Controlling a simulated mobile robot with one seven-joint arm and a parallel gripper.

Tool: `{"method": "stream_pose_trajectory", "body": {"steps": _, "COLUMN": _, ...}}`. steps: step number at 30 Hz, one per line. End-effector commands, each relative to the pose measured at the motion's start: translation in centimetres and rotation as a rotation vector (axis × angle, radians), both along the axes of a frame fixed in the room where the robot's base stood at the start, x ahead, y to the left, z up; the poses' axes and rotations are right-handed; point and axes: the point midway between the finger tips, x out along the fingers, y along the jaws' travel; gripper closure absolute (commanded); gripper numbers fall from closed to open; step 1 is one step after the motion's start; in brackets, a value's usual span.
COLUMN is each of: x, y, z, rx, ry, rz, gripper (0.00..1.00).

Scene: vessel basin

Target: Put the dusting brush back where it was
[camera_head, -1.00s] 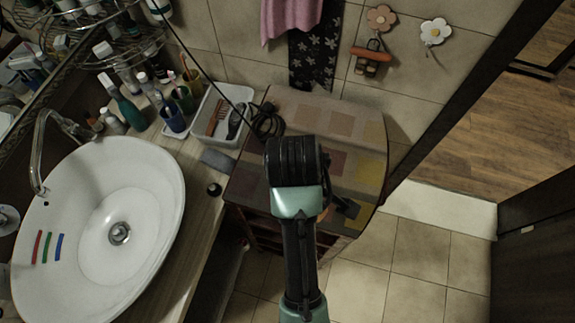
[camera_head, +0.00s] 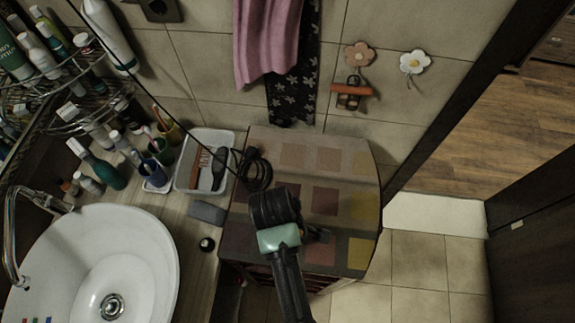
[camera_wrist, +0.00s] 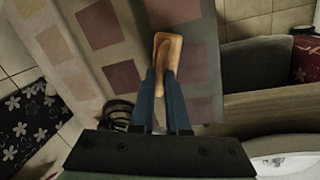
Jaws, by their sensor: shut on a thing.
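The dusting brush (camera_wrist: 170,52) shows in the wrist view as a light wooden, rounded piece between my fingertips; its bristles cannot be made out. My gripper (camera_wrist: 162,78) is shut on it, above the patterned top of the cabinet (camera_wrist: 125,75). I cannot tell the exact height above the top.
A white tray (camera_head: 180,180) with a comb and dark brush stands left of the cabinet, beside a coiled black cable (camera_head: 257,172). The basin (camera_head: 150,245) is at lower left. Flower hooks (camera_head: 360,55) are on the wall, with an orange-brown object (camera_head: 352,95) below one.

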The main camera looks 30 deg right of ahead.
Motion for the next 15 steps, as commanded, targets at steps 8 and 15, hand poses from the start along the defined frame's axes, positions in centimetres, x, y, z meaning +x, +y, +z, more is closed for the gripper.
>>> {"method": "stream_pose_trajectory", "body": {"steps": 8, "x": 0.0, "y": 0.0, "z": -1.3, "rx": 0.001, "ry": -0.001, "rz": 0.0, "gripper": 1.0}}
{"method": "stream_pose_trajectory", "body": {"steps": 15, "x": 0.0, "y": 0.0, "z": -1.6, "rx": 0.001, "ry": -0.001, "rz": 0.0, "gripper": 0.85}}
